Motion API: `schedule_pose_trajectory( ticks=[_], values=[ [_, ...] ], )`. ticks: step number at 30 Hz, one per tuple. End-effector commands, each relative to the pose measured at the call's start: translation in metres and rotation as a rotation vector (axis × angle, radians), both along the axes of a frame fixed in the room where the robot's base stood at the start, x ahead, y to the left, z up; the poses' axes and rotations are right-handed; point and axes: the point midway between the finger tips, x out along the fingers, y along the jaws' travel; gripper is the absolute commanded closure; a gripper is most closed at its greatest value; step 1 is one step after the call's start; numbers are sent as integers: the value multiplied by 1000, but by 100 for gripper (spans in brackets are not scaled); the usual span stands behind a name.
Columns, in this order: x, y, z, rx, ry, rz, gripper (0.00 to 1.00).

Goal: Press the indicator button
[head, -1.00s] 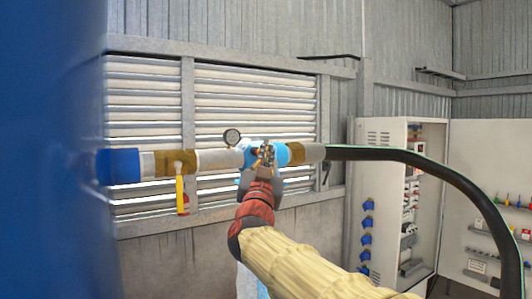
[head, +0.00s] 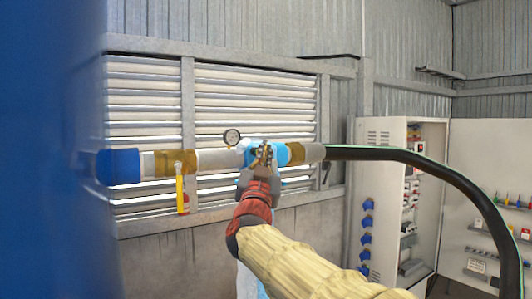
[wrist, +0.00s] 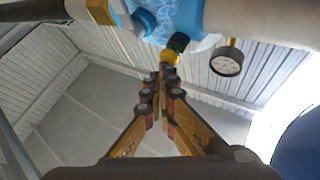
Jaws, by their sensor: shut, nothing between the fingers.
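A horizontal pipe (head: 220,159) with blue and brass-coloured fittings crosses the head view. In the wrist view a small knob with a dark green cap and a yellow collar (wrist: 175,45) sticks out from a light blue fitting (wrist: 188,18); it looks like the indicator button. My gripper (wrist: 163,68) is shut and empty, its fingertips right by the yellow collar. I cannot tell whether they touch it. In the head view my gripper (head: 263,155) is in front of the blue fitting (head: 282,153) and hides the knob.
A black hose (head: 420,162) runs right, past an open electrical cabinet (head: 380,190). A large blue surface (head: 55,150) fills the left edge.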

Motion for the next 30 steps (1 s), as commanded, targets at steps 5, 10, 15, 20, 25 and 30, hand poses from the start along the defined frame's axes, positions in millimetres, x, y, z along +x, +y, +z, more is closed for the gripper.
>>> schedule_pose_trajectory(
  ticks=[5,10,15,20,25,30],
  values=[
    [-2,-1,-2,0,1,0,100],
    [-8,-6,-3,-1,2,0,100],
    [-13,-10,-3,0,1,0,100],
    [-13,-10,-2,0,1,0,100],
    [-15,-11,-2,0,0,0,100],
    [-27,-19,-3,1,0,0,100]
  ],
)
